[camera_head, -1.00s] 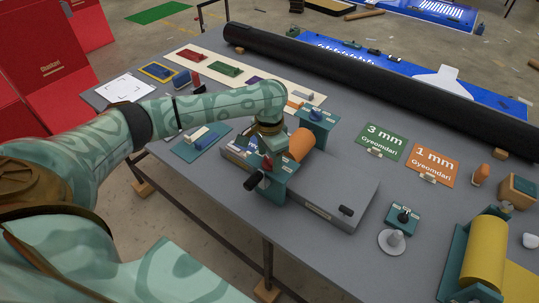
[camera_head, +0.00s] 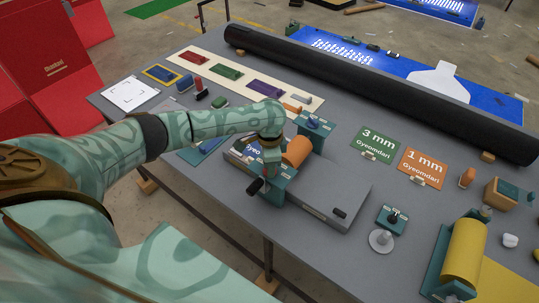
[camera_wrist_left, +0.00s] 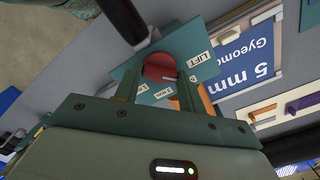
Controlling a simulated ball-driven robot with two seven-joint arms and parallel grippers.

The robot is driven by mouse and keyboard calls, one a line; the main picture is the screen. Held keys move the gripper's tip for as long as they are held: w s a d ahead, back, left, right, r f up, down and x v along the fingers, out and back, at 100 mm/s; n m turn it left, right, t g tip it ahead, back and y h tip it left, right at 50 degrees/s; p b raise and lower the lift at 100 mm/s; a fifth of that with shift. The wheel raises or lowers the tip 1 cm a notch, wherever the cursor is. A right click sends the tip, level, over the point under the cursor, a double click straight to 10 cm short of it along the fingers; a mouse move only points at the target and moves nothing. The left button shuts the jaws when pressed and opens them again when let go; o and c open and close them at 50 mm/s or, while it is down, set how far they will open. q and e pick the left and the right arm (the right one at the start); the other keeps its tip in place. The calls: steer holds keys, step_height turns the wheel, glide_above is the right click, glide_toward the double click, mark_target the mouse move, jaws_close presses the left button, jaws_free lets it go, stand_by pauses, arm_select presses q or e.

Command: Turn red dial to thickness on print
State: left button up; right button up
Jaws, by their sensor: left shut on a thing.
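The red dial (camera_wrist_left: 160,68) sits on a teal plate (camera_wrist_left: 205,58) of the roller press, between the fingers of my left gripper (camera_wrist_left: 158,84). The fingers are shut on the dial, one on each side. A label reading LIFT is on the plate; smaller labels beside the dial are too small to read. The blue print (camera_wrist_left: 250,52) reads 5 mm in the left wrist view. In the head view my left gripper (camera_head: 270,168) is over the press beside the orange roller (camera_head: 297,151) and mostly hides the dial. My right gripper is not in view.
A black crank handle (camera_wrist_left: 122,18) stands close to the gripper. The grey press bed (camera_head: 320,190) extends to the right. Green 3 mm (camera_head: 373,142) and orange 1 mm (camera_head: 422,167) cards lie behind it. A yellow roller (camera_head: 464,255) is at the front right.

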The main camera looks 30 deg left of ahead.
arm_select(q)
steer(key=m+p, duration=0.2)
steer(key=m, duration=0.1)
steer(key=shift+w+r, duration=0.1)
steer(key=shift+r, duration=0.05)
steer(key=shift+m, duration=0.7)
steer(key=o, duration=1)
steer(key=shift+w+f, duration=0.1)
steer(key=shift+f, duration=0.1)
steer(key=shift+s+f+p, duration=0.1)
steer(key=shift+s+p, duration=0.15)
steer(key=shift+p, duration=0.05)
